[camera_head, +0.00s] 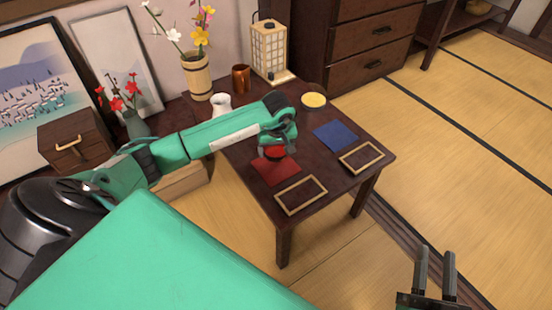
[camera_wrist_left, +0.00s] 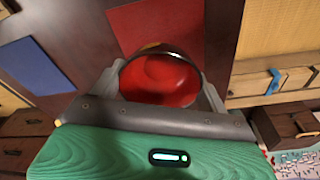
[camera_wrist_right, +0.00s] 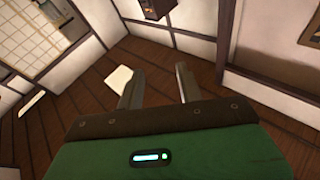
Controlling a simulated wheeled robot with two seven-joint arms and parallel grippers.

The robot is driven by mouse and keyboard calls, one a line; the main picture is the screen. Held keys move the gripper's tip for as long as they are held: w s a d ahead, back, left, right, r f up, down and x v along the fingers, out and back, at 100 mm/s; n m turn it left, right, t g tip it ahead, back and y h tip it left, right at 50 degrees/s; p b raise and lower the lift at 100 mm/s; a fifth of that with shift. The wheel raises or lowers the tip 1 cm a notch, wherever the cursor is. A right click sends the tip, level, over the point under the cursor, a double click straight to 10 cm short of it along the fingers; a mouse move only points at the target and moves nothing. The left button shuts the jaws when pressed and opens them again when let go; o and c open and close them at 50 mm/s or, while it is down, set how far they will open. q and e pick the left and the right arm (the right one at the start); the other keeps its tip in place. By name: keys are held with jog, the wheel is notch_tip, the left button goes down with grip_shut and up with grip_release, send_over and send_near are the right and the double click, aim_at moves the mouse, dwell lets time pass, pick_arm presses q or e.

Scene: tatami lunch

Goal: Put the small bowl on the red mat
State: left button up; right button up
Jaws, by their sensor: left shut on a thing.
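The small bowl (camera_head: 275,153) is red inside with a dark rim, and shows at the near edge of the red mat in the left wrist view (camera_wrist_left: 160,80). My left gripper (camera_head: 277,149) is shut on it, a finger at each side. The red mat (camera_head: 277,173) lies flat on the low dark table and also shows in the left wrist view (camera_wrist_left: 155,25). The bowl overlaps the mat's far part in the head view; I cannot tell whether it touches. My right gripper (camera_head: 435,272) is open and empty, away from the table; it also shows in the right wrist view (camera_wrist_right: 158,88).
On the table (camera_head: 235,150) are a blue mat (camera_head: 335,136), two wooden frames (camera_head: 301,209) (camera_head: 361,171), a yellow-topped bowl (camera_head: 313,101), a white jug (camera_head: 221,104), a brown cup (camera_head: 241,78), a lantern (camera_head: 269,50) and a flower vase (camera_head: 197,77). Tatami floor at right is clear.

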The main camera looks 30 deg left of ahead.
aim_at(276, 156)
pick_arm(q)
notch_tip(276, 156, down, 4)
jog(key=shift+r+b, duration=0.1)
jog(key=shift+b, duration=0.25)
pick_arm(e)
jog(key=r+t, duration=0.1)
jog(key=r, duration=0.1)
jog(key=d+r+t, duration=0.1)
jog(key=shift+r, duration=0.35)
pick_arm(q)
jog(key=shift+f, duration=0.2)
pick_arm(e)
jog(key=shift+d+r+t, duration=0.1)
jog(key=shift+t, duration=0.2)
pick_arm(q)
jog(key=o, duration=1)
pick_arm(e)
jog(key=shift+s+r, duration=0.1)
jog(key=shift+r, duration=0.2)
